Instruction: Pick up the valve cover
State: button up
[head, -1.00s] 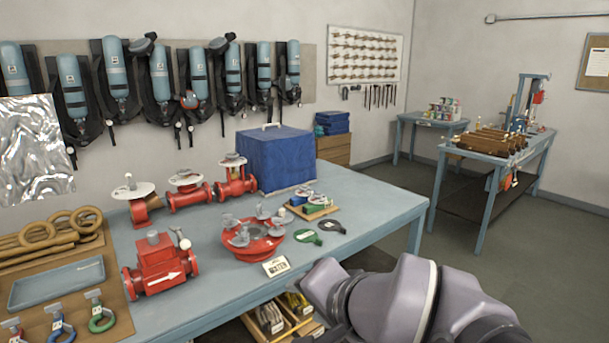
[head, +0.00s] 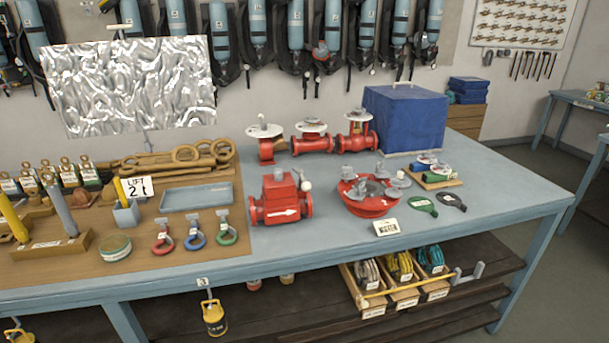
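A blue box-shaped cover (head: 405,118) with a thin handle on top stands at the back right of the blue-grey table (head: 490,190). It is the likeliest valve cover, though no label on it can be read. Whether anything is under it is hidden. Three red valves with pale round tops stand to its left: a left one (head: 266,146), a middle one (head: 312,138) and a right one (head: 356,132). A red valve body with a white arrow (head: 281,200) and a round red fitting with grey caps (head: 368,194) stand in front. My gripper is not in view.
A small sign (head: 387,227) and green and black paddle-shaped pieces (head: 423,204) lie near the round fitting. A wooden tray (head: 437,180) of small parts sits before the blue cover. Shackles and a shallow blue-grey tray (head: 197,196) fill the left. The table's right end is bare.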

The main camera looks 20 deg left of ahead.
aim_at(279, 185)
jog(key=u, duration=1.25)
